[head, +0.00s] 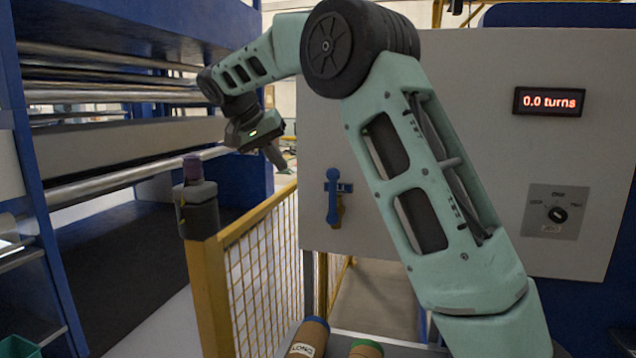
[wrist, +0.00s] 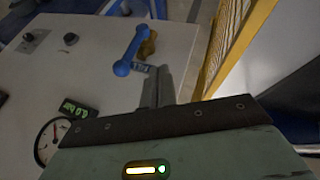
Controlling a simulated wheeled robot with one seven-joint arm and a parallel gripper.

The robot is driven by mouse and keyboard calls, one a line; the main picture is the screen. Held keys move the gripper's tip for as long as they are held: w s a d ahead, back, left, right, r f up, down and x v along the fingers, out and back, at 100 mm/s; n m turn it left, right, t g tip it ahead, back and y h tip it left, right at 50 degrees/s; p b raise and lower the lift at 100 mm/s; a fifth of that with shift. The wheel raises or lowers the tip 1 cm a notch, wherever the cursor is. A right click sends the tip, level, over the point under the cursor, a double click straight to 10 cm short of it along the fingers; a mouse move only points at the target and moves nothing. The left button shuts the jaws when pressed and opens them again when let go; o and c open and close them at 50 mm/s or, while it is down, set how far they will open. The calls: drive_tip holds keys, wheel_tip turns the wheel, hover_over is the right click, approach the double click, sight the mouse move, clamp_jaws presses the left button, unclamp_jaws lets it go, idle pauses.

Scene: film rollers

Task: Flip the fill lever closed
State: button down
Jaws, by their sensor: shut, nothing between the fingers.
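The blue fill lever (head: 332,197) is on the grey panel, left of my arm in the head view. It stands upright in the picture, beside a brass fitting (head: 340,210), with a small label (head: 345,187) near its upper end. In the wrist view the blue lever (wrist: 131,50) lies at upper middle, with the brass fitting (wrist: 148,46) next to it. My gripper (head: 275,157) is shut and empty, up and left of the lever in the head view. In the wrist view its fingertips (wrist: 158,82) are below the lever and look apart from it.
A yellow mesh fence (head: 260,260) with a grey-topped post (head: 198,208) stands left of the panel. A red display (head: 548,101) reads 0.0 turns, above a selector knob (head: 557,214). The wrist view shows a round gauge (wrist: 48,140). Rolls (head: 308,338) sit at the bottom.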

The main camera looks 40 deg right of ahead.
drive_tip(key=shift+w+d+r+m, duration=0.1)
drive_tip(key=shift+d+r+m, duration=0.15)
drive_tip(key=shift+r, duration=0.2)
drive_tip(key=shift+w+d+r+m, duration=0.1)
drive_tip(key=shift+r+m, duration=0.25)
drive_tip(key=shift+r, duration=0.1)
drive_tip(key=p, duration=0.4)
approach(333, 196)
wheel_tip(333, 196, down, 4)
drive_tip(key=w+d, duration=0.3)
drive_tip(key=shift+s+d+f, duration=0.1)
drive_tip(key=shift+s+f, duration=0.15)
drive_tip(key=shift+s, duration=0.2)
drive_tip(key=shift+d, duration=0.1)
